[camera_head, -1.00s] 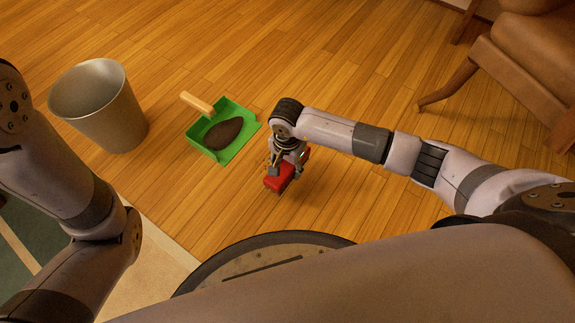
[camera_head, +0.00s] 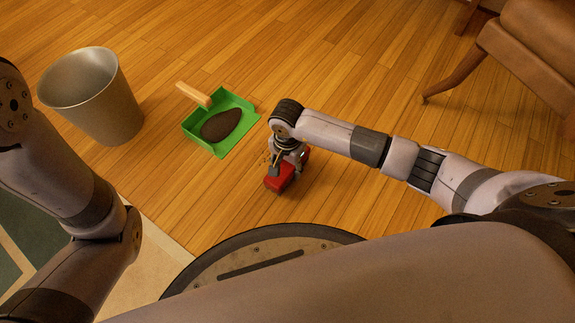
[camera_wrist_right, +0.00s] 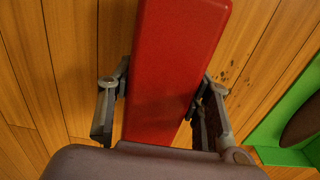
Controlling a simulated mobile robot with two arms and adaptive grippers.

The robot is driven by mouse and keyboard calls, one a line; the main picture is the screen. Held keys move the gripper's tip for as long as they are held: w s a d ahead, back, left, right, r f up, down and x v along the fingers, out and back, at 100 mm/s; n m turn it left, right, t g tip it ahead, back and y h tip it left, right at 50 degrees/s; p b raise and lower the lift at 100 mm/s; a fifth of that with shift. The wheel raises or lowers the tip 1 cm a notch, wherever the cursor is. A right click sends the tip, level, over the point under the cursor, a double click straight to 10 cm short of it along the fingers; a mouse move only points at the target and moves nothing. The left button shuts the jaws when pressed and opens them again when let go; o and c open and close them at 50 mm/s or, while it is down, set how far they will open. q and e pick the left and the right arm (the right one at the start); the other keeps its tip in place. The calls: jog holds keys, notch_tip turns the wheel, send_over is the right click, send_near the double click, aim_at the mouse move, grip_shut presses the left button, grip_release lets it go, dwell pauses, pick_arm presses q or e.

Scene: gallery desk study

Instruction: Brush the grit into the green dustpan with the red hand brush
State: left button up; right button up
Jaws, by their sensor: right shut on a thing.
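The red hand brush (camera_head: 279,178) is held low over the wood floor by my right gripper (camera_head: 285,163). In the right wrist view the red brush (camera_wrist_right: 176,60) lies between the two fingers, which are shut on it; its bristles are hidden. Small dark specks of grit (camera_wrist_right: 225,75) lie on the floor right of the brush. The green dustpan (camera_head: 243,102) lies left of my right gripper, with a wooden handle at its far side. A dark brown oval mound (camera_head: 221,124) sits in it. The dustpan's edge (camera_wrist_right: 268,128) also shows in the right wrist view. My left gripper is out of view.
A grey metal bin (camera_head: 105,110) stands left of the dustpan. A brown leather chair (camera_head: 530,50) stands at the upper right. A green and cream rug (camera_head: 150,262) lies at the lower left. The floor beyond the dustpan is clear.

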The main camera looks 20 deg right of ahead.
aim_at(250, 142)
jog(key=shift+f+b, duration=0.5)
jog(key=shift+f, duration=0.15)
jog(key=shift+w+a+r+b, duration=0.1)
jog(key=shift+w+a+b, duration=0.35)
jog(key=shift+w, duration=0.3)
jog(key=shift+w+a+r+b, duration=0.1)
jog(key=shift+w+a+b, duration=0.3)
jog(key=shift+w, duration=0.35)
jog(key=shift+w+a+f+b, duration=0.15)
jog(key=shift+w+a+b, duration=0.15)
jog(key=shift+w+b, duration=0.35)
jog(key=shift+w+a+f+b, duration=0.1)
jog(key=shift+w+a+b, duration=0.2)
jog(key=shift+w+b, duration=0.35)
jog(key=shift+w+a+r, duration=0.1)
jog(key=shift+w+a, duration=0.3)
jog(key=shift+w, duration=0.35)
jog(key=shift+w+a+r, duration=0.1)
jog(key=shift+w+a, duration=0.3)
jog(key=shift+w, duration=0.35)
jog(key=shift+w+a+f, duration=0.1)
jog(key=shift+w+a, duration=0.45)
jog(key=shift+w, duration=0.45)
jog(key=shift+w+a, duration=0.5)
jog(key=shift+w, duration=0.45)
jog(key=shift+w+a+f, duration=0.1)
jog(key=shift+w+a, duration=0.45)
jog(key=shift+w, duration=0.45)
jog(key=shift+r, duration=0.1)
